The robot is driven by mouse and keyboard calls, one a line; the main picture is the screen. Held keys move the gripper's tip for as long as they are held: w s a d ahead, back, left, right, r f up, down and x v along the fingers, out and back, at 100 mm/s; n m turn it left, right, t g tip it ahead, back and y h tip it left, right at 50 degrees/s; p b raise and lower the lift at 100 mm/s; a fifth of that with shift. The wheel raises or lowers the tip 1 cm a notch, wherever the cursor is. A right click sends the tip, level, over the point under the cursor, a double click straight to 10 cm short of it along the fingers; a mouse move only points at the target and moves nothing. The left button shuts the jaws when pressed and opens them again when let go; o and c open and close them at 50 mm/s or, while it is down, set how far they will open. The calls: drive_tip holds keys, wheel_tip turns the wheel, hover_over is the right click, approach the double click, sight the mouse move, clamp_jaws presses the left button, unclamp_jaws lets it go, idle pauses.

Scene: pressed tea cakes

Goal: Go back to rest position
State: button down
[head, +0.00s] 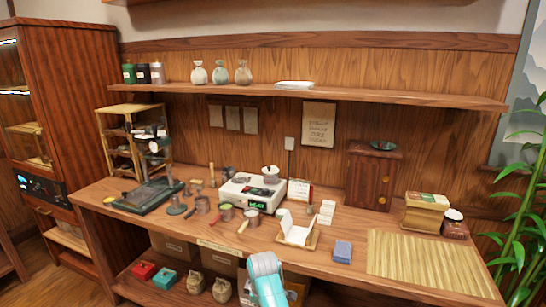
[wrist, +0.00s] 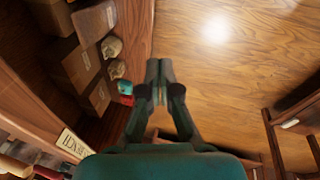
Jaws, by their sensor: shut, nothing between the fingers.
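My gripper (wrist: 159,70) shows in the wrist view, its two fingers together and nothing between them. It points down over the wooden floor (wrist: 225,75), at the front edge of the workbench's lower shelf, and touches nothing that I can see. In the head view a teal and grey part of my arm stands in front of the workbench (head: 330,256) at the bottom middle. My fingertips cannot be made out in that view.
The bench top holds a white scale (head: 236,199), a dark press (head: 147,194), several handled cups, a bamboo mat (head: 430,264) and a blue box (head: 342,251). Cartons and small sacks (head: 222,289) sit on the lower shelf. Open floor lies right of my gripper in the wrist view.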

drive_tip(key=s+d+f+m+t, duration=0.1)
drive_tip(key=s+d+f+m, duration=0.1)
drive_tip(key=s+d+f, duration=0.35)
drive_tip(key=s+d+f+m+t, duration=0.25)
drive_tip(key=s+f, duration=0.35)
drive_tip(key=f, duration=0.4)
drive_tip(key=s+d+f+m+t, duration=0.15)
drive_tip(key=s+d, duration=0.25)
drive_tip(key=s, duration=0.5)
drive_tip(key=s+d+f+m+t, duration=0.15)
drive_tip(key=s+d, duration=0.25)
drive_tip(key=s, duration=0.5)
drive_tip(key=s+d+r+m+t, duration=0.15)
drive_tip(key=s+r, duration=0.25)
drive_tip(key=s, duration=0.5)
drive_tip(key=s+d+r+m+t, duration=0.1)
drive_tip(key=s+d+r+m, duration=0.3)
drive_tip(key=s, duration=0.6)
drive_tip(key=s+r+m+t, duration=0.1)
drive_tip(key=s+r, duration=0.3)
drive_tip(key=r, duration=0.3)
drive_tip(key=s+d+r+m+t, duration=0.1)
drive_tip(key=s+r, duration=0.3)
drive_tip(key=r, duration=0.3)
drive_tip(key=s+r+m+t+h, duration=0.1)
drive_tip(key=s+r, duration=0.3)
drive_tip(key=r, duration=0.3)
drive_tip(key=shift+d, duration=0.2)
